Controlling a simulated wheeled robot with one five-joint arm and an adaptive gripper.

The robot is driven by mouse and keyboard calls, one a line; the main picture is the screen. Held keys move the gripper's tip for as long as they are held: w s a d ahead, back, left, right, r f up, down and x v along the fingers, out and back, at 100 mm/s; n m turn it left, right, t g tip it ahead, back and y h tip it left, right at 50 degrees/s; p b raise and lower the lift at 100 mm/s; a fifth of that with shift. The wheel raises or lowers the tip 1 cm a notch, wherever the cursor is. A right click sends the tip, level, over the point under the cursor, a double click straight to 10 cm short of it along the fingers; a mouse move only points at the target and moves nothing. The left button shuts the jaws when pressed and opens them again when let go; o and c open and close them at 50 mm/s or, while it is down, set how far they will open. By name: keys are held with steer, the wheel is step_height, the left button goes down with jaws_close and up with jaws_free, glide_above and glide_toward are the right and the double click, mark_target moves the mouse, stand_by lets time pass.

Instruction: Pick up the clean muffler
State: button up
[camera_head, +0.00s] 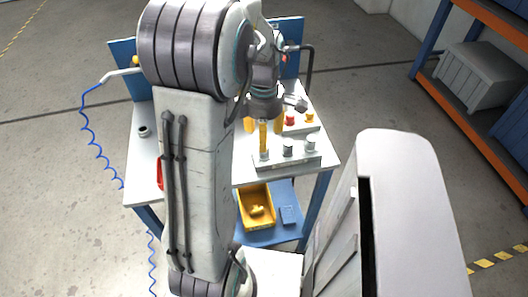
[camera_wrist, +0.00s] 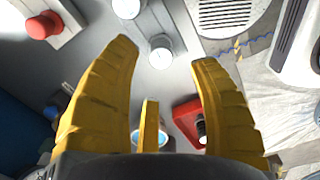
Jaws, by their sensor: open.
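My gripper (camera_head: 264,130) is open over the white worktable, with its yellow fingers pointing down at a row of short cylindrical fittings. In the wrist view, the open fingers (camera_wrist: 165,56) have a pale round-topped fitting (camera_wrist: 161,57) between and beyond their tips; nothing is gripped. A second pale fitting (camera_wrist: 128,7) is at the top edge. In the head view, the row has a pale fitting (camera_head: 264,156) just under a finger, a darker grey one (camera_head: 288,148) and a light grey one (camera_head: 311,144). I cannot tell which is the clean muffler.
A block behind carries a red knob (camera_head: 290,118) and a yellow knob (camera_head: 310,118). A dark-ringed part (camera_head: 143,131) stands at the table's left. A red tray (camera_wrist: 184,112) shows in the wrist view. A yellow bin (camera_head: 243,215) sits on the lower shelf.

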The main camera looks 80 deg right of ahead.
mark_target(264, 154)
steer(key=shift+f, duration=2.45)
steer(key=shift+c, duration=0.4)
jaws_close()
